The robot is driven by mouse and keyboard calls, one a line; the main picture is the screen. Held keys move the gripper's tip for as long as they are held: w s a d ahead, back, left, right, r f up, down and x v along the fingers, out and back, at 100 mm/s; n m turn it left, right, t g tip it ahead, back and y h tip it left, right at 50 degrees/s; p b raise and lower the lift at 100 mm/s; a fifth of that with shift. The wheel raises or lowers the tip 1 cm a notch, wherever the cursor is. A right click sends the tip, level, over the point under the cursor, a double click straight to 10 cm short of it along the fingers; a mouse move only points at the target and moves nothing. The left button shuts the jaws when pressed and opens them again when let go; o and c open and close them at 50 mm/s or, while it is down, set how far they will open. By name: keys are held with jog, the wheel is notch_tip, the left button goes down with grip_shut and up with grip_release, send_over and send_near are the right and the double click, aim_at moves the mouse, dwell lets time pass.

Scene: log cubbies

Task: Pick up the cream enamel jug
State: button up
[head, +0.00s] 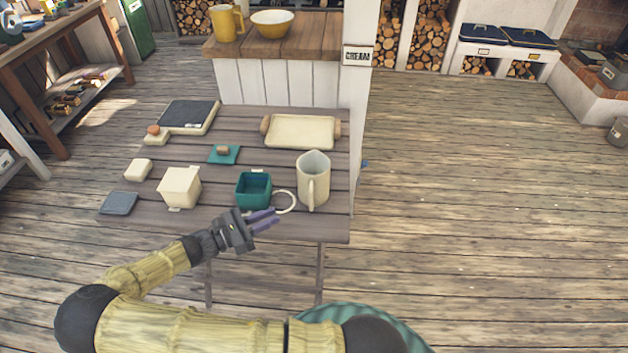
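The cream enamel jug (313,172) stands upright at the right end of the slatted table, its handle towards me. My gripper (273,219) is left of the jug and nearer to me, by the table's front edge. Its two purple-grey fingers point right and show apart, with a narrow gap and nothing visible between them. The gripper does not appear to touch the jug.
The table (235,124) also holds a teal box (254,190), a pale ring (287,203) close to the jug, a cream box (180,187), a teal lid (223,158), a cream tray (300,131) and a dark slate board (189,114). A white post (355,100) rises behind the table's right end.

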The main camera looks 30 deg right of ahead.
send_near(313, 186)
jog(key=d+f, duration=0.2)
jog(key=d, duration=0.1)
jog(key=d+f, duration=0.2)
jog(key=shift+s+d+p, duration=0.25)
jog(key=shift+s+p, duration=0.1)
jog(key=shift+s, duration=0.05)
jog(key=d, duration=0.5)
jog(key=shift+s+d+f+p, duration=0.1)
jog(key=shift+f+p, duration=0.15)
jog(key=shift+p, duration=0.1)
grip_shut()
